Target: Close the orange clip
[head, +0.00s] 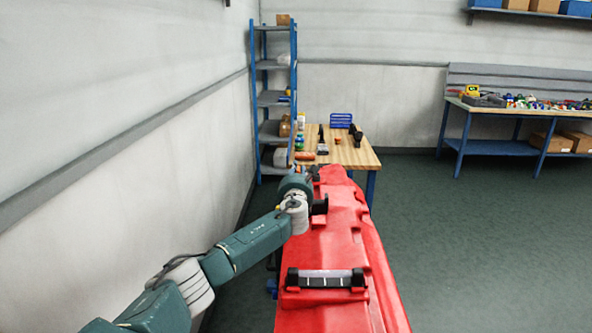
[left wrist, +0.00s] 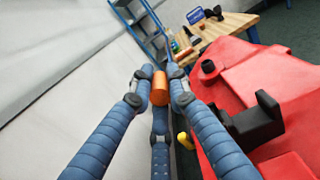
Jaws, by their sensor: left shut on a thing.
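The orange clip (left wrist: 160,88) shows in the left wrist view as a small orange cylinder between my fingertips, left of the red tank. My left gripper (left wrist: 159,84) has its blue fingers shut on it. In the head view my left gripper (head: 302,174) is at the far left side of the red tank (head: 340,238), mostly hidden behind its own wrist. How the clip joins the tank is hidden. The tank also shows in the left wrist view (left wrist: 285,80). My right gripper is in neither view.
A black bracket (left wrist: 258,122) and a black knob (left wrist: 208,66) stick up from the tank near the gripper. A yellow piece (left wrist: 186,140) is at its side. A wooden table (head: 352,152) with small items stands beyond. Open floor (head: 470,230) lies to the right.

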